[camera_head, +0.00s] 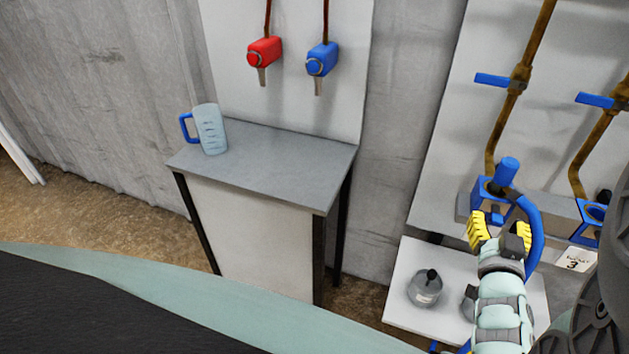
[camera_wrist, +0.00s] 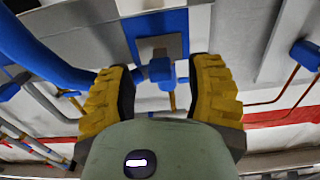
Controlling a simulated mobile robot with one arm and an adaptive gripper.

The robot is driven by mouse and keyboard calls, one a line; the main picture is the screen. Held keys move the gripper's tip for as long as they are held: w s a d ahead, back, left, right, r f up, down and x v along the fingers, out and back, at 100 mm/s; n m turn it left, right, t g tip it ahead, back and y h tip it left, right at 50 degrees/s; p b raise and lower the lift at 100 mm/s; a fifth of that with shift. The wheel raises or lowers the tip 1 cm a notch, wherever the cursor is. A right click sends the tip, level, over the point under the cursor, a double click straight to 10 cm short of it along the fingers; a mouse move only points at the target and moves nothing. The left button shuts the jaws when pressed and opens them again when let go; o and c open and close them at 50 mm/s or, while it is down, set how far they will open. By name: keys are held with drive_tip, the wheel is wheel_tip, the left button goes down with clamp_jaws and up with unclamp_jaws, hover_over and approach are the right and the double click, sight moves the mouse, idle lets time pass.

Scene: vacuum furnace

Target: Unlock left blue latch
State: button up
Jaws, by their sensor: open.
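The left blue latch (camera_head: 497,215) is a small blue piece on the front of the left blue fitting (camera_head: 482,188), below a rusty pipe. In the wrist view the latch (camera_wrist: 160,70) sits between my fingers, in front of a grey and blue plate (camera_wrist: 150,24). My gripper (camera_head: 490,230) has yellow padded fingers and is raised at the left fitting. In the wrist view my gripper (camera_wrist: 163,80) is open, with one finger on each side of the latch and gaps showing. I cannot tell how far the fingertips are from it in depth.
A second blue-latched fitting (camera_head: 588,225) is at the right, partly hidden by a dark wheel-like part. A thick blue hose (camera_head: 537,240) curves close beside my gripper. A white shelf (camera_head: 405,285) below holds a grey weight-like pot (camera_head: 425,288). A blue-handled jug (camera_head: 210,130) stands on the grey table (camera_head: 280,160).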

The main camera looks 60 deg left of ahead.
drive_tip(key=v, duration=0.6)
drive_tip(key=shift+s, duration=0.15)
drive_tip(key=shift+d, duration=0.1)
